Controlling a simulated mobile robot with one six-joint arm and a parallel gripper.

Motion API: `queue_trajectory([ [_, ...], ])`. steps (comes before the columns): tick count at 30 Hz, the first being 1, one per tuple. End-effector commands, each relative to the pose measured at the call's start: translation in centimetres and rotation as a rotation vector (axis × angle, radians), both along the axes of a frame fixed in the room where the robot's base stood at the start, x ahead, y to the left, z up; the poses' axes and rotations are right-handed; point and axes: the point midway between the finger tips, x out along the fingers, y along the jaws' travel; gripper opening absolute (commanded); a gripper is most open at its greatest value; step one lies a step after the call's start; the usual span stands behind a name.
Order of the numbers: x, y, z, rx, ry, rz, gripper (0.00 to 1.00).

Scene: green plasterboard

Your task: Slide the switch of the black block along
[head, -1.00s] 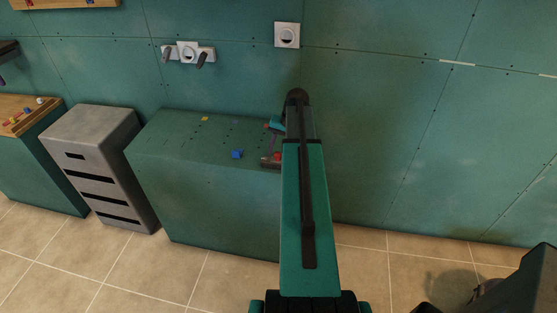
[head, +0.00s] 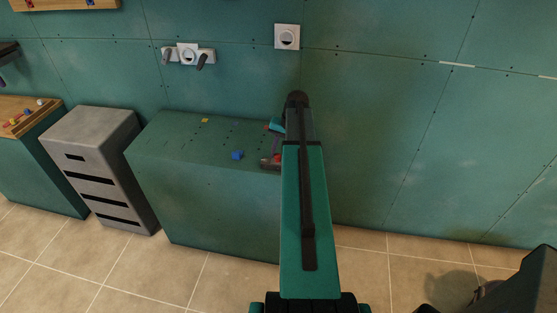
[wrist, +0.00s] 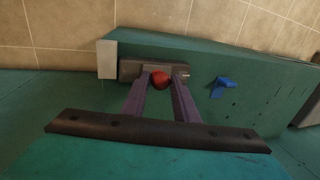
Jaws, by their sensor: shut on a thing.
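The black block (wrist: 130,69) lies near one edge of the green cabinet top in the wrist view. It also shows at the right end of the cabinet in the head view (head: 267,163), partly hidden by my arm. Its red switch knob (wrist: 161,83) sits between the purple fingers of my gripper (wrist: 162,76), which is shut on it. The far end of the block's slot is partly covered by the fingers.
A blue piece (wrist: 221,86) lies on the cabinet top beside the block. A small yellow piece (head: 205,120) lies farther back. The cabinet top (head: 170,140) is otherwise mostly clear. A grey drawer unit (head: 95,140) stands to the left, and the wall is close behind.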

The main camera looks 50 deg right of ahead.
Motion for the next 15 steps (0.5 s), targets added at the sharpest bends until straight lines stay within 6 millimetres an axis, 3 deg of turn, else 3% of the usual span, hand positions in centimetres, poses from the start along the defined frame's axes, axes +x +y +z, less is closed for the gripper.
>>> queue_trajectory([
  [15, -0.63, -0.38, -0.07, 0.001, 0.001, -0.001, 0.13],
])
